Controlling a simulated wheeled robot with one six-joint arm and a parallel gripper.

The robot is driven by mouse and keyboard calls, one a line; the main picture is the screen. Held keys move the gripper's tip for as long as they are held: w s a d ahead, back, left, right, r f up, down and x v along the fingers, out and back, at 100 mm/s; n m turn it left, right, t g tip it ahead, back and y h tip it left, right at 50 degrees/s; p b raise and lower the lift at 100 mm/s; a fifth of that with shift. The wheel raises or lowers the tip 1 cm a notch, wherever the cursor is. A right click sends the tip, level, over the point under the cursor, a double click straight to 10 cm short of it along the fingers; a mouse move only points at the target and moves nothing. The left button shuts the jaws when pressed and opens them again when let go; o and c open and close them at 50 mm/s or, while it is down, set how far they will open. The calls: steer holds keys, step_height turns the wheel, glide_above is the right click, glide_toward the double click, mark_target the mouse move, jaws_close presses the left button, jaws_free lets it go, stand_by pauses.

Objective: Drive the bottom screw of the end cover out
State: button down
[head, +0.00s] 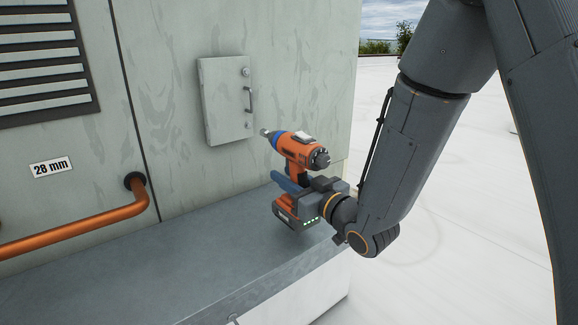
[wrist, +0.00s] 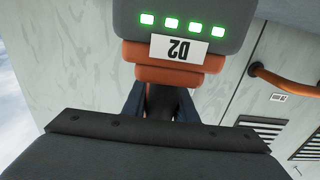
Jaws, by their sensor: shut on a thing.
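The end cover (head: 224,100) is a pale grey plate with a handle on the grey-green cabinet wall. A round screw head (head: 246,72) shows at its upper right; its lower right corner is small and hard to make out. My gripper (head: 291,181) is shut on the handle of an orange and black power driver (head: 300,150). The driver's nose points left toward the wall, just right of the cover's lower edge; I cannot tell whether it touches anything. In the wrist view the driver's base (wrist: 180,30) shows green lights and an upside-down "D2" label.
A grey ledge (head: 150,265) runs below the wall, under the driver. An orange pipe (head: 80,228) enters the wall at left, below a "28 mm" label (head: 51,167). A louvred vent (head: 45,65) is at upper left. Open white roof lies at right.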

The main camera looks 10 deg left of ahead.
steer(key=shift+x, duration=2.8)
steer(key=shift+r, duration=0.1)
